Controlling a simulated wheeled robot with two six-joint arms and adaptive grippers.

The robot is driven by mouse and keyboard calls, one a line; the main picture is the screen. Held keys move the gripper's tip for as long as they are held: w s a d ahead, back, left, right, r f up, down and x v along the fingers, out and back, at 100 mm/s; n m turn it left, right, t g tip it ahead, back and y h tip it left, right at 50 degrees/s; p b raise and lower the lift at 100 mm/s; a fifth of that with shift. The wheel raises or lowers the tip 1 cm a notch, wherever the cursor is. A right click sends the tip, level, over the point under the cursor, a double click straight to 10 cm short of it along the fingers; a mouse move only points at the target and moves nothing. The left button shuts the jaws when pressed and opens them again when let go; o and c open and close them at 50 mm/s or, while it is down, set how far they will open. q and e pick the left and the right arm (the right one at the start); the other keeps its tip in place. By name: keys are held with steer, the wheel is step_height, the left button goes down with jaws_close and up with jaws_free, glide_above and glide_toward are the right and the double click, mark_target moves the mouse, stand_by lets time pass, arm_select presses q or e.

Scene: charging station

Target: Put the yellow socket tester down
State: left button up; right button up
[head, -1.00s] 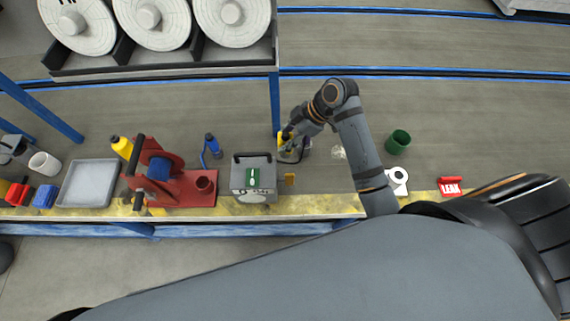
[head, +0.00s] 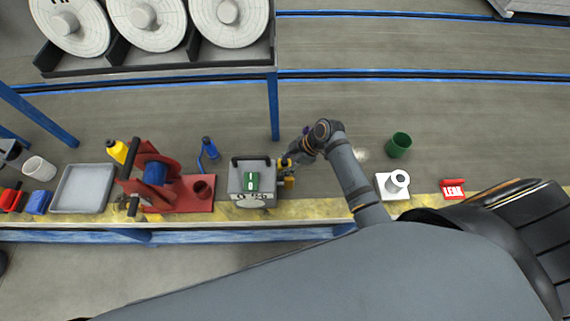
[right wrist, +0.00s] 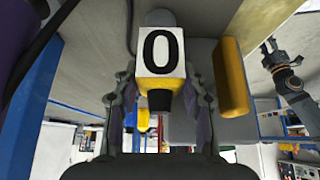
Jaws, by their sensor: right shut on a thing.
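The yellow socket tester (right wrist: 159,62) is between the fingers of my right gripper in the right wrist view. It has a yellow body, a white face with a black 0 and a dark nose. My right gripper (head: 289,164) is shut on it, above the bench close beside the right side of the grey box (head: 240,186). In the head view the gripper and arm largely hide the tester. A gripper that seems to be my left one (right wrist: 269,48) shows small at the right of the right wrist view; its jaws are too small to judge.
A yellow block (head: 290,183) stands at the box's right side, close below my gripper.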

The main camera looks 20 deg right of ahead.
steer(key=shift+f, duration=0.1)
steer(key=o, duration=1.2)
steer(key=shift+o, duration=0.2)
steer(key=shift+d+r, duration=0.15)
steer(key=shift+r, duration=0.25)
steer(key=p+v, duration=0.1)
steer(key=v, duration=1)
steer(key=shift+r+p, duration=0.25)
steer(key=shift+p, duration=0.05)
steer(key=shift+s+f, duration=0.1)
steer(key=shift+s, duration=0.05)
